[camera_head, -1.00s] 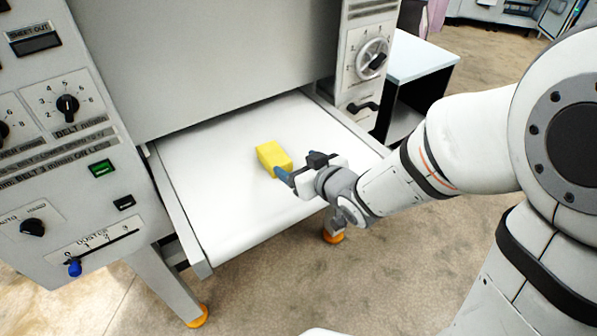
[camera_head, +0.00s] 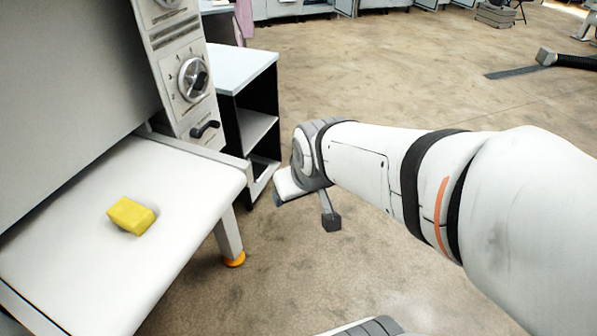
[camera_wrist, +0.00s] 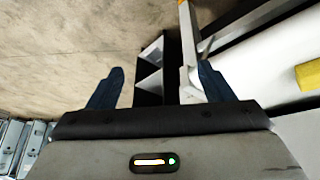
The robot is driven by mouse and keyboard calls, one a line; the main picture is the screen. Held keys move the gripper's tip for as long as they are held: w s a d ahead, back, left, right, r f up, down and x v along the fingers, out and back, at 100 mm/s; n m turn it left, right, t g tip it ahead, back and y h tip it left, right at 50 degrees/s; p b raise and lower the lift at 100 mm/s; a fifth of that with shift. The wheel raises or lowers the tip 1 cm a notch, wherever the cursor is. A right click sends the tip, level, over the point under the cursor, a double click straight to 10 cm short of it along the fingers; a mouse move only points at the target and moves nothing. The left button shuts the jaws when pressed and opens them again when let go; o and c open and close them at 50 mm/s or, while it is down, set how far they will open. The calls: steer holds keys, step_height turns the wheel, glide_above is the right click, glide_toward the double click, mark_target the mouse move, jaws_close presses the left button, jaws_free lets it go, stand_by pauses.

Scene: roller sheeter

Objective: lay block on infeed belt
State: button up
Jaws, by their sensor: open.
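The yellow block (camera_head: 131,215) lies on the white infeed belt (camera_head: 185,180), near its middle and clear of the edges. In the wrist view the yellow block (camera_wrist: 309,75) shows at the right edge, partly cut off, on the white belt (camera_wrist: 270,62). My gripper (camera_head: 303,205) is out over the floor to the right of the belt, well apart from the block. In the wrist view my gripper (camera_wrist: 160,85) has its two dark blue fingers spread wide with nothing between them.
The sheeter's side panel with a dial (camera_head: 193,79) and a black handle (camera_head: 204,129) rises behind the belt. A shelf unit with a pale top (camera_head: 240,66) stands right of it. A belt leg with an orange foot (camera_head: 234,259) is near my gripper. Open floor lies right.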

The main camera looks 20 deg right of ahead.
steer(key=s+d+r+m+g, duration=0.1)
steer(key=s+g, duration=0.1)
steer(key=s, duration=0.4)
steer(key=shift+s+r+m, duration=0.15)
steer(key=shift+s+m, duration=0.15)
steer(key=shift+s, duration=0.05)
